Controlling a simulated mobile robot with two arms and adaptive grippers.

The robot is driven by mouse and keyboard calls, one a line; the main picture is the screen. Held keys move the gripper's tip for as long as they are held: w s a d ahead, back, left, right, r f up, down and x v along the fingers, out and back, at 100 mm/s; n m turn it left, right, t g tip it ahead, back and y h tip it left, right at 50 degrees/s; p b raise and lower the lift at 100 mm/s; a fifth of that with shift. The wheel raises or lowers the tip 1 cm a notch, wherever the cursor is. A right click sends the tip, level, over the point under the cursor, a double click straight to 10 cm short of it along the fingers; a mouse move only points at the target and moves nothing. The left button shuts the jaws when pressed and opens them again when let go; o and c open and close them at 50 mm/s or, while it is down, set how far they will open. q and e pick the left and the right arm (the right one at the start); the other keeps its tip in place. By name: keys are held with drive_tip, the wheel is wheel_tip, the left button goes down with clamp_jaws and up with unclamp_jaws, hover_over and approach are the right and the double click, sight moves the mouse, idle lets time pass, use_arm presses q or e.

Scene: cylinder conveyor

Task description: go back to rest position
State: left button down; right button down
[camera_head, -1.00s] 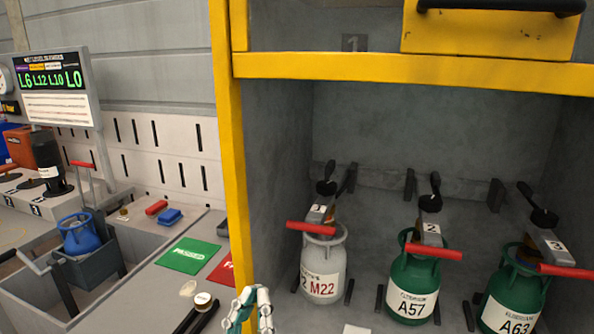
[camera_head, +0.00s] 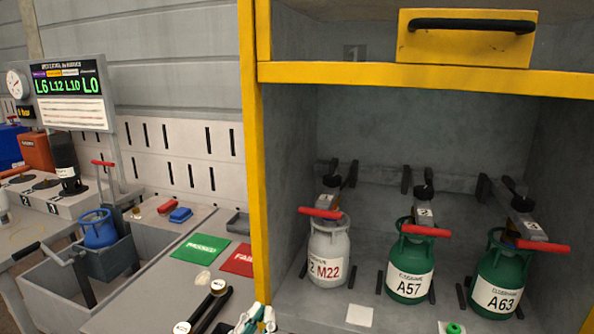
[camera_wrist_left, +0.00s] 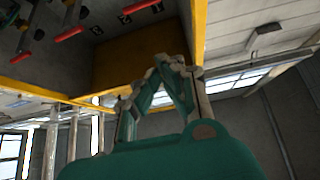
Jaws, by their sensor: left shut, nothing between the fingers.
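My left gripper (camera_head: 260,318) shows only in part at the bottom edge of the head view, in front of the yellow-framed cabinet (camera_head: 253,190). In the left wrist view its green and grey fingers (camera_wrist_left: 168,66) meet at the tips, shut and empty. They touch nothing that I can make out. Inside the cabinet stand a white cylinder marked M22 (camera_head: 328,255), a green one marked A57 (camera_head: 410,263) and a green one marked A63 (camera_head: 499,278), each below a red-handled clamp.
A yellow drawer (camera_head: 465,52) is above the bay. To the left are a green PASSED mat (camera_head: 199,248), a red mat (camera_head: 238,261), a blue cylinder (camera_head: 98,230) in a sunken basin and a display board (camera_head: 71,93).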

use_arm(q)
drive_tip(key=s+a+f+g+y, duration=0.1)
drive_tip(key=a+f+g+y, duration=0.1)
drive_tip(key=f+g, duration=0.5)
drive_tip(key=s+a+f+g+y, duration=0.2)
drive_tip(key=f+g, duration=0.1)
drive_tip(key=f, duration=0.8)
drive_tip(key=s+a+f+n+g+y, duration=0.25)
drive_tip(key=s+a+f+g, duration=0.3)
drive_tip(key=s, duration=0.35)
drive_tip(key=s+a+f+n+g+y, duration=0.1)
drive_tip(key=s+a+f+g+y, duration=0.2)
drive_tip(key=s+a+f+g, duration=0.45)
wheel_tip(320, 180, down, 22)
drive_tip(key=s+d+r+t+p, duration=0.1)
drive_tip(key=s+d+t+p, duration=0.1)
drive_tip(key=p, duration=0.1)
drive_tip(key=s+a+f+g+p, duration=0.1)
drive_tip(key=s+a+f, duration=0.2)
drive_tip(key=s+f, duration=1.1)
drive_tip(key=s+m, duration=0.1)
drive_tip(key=s, duration=0.1)
drive_tip(key=shift+s+f+g+p, duration=0.3)
drive_tip(key=shift+s+f+p, duration=0.05)
use_arm(e)
drive_tip(key=r, duration=0.4)
drive_tip(key=shift+s+r, duration=0.3)
drive_tip(key=shift+s, duration=0.05)
